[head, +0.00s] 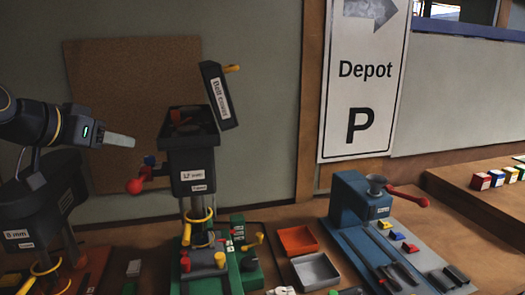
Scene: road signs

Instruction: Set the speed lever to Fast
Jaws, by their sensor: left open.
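My left gripper (119,140) comes in from the left, open and empty, its pale fingers pointing right. It is in the air left of the middle drill press (191,172), apart from it. This press has a 12 mm label and a raised lid marked Belt cover (217,95). No lever marked Fast can be read, so I cannot tell which one is the speed lever. My right gripper is not in view.
Another drill press (40,215) marked 8 mm stands at left under my arm. An orange tray (298,240) and a grey tray (315,271) lie right of the green base (240,262). A blue machine (355,205) with a red handle (408,195) stands further right.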

